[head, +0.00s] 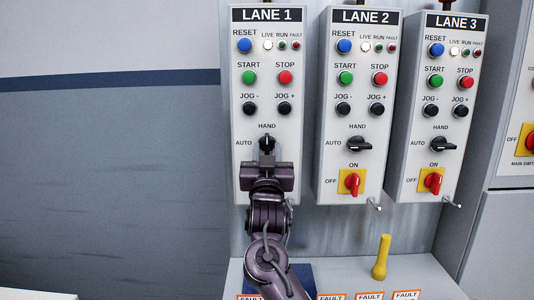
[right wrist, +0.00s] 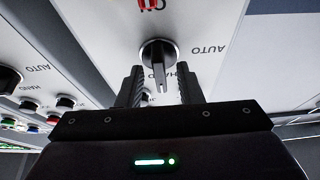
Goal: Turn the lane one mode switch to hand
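The lane one mode switch (head: 266,144) is a black knob on the LANE 1 panel (head: 238,120), between the AUTO label at its left and the HAND label above. Its handle stands upright, pointing toward HAND. In the right wrist view, upside down, the knob (right wrist: 158,62) points down toward the partly covered HAND label, with AUTO to the right. My right gripper (head: 266,158) is just below and in front of the knob. Its fingers (right wrist: 161,88) are apart, either side of the handle's end, with gaps visible. My left gripper is not in view.
LANE 2 (head: 323,120) and LANE 3 (head: 410,110) panels stand to the right, their mode knobs (head: 360,144) (head: 440,144) lying sideways. My arm hides the lower LANE 1 panel. A yellow handle (head: 381,258) stands on the ledge below. The wall at left is clear.

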